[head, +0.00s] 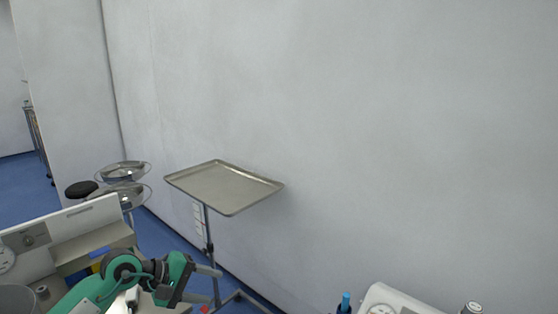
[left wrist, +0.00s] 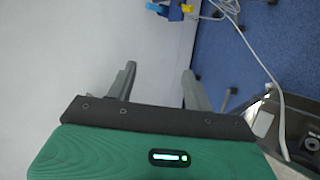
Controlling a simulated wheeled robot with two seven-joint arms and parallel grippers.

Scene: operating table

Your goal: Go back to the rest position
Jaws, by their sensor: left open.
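My left gripper (head: 212,284) is at the lower left of the head view, on a green and dark arm. Its two fingers are apart, and nothing shows between them. In the left wrist view the same gripper (left wrist: 158,88) is open and empty, with grey wall and blue floor beyond it. My right gripper does not show in either view.
An empty metal tray (head: 222,187) on a wheeled stand is beyond my left gripper, by the wall. Steel bowls (head: 124,172) on a stand and a dark round stool (head: 81,188) are at the left. A cable (left wrist: 262,70) hangs at the right in the left wrist view.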

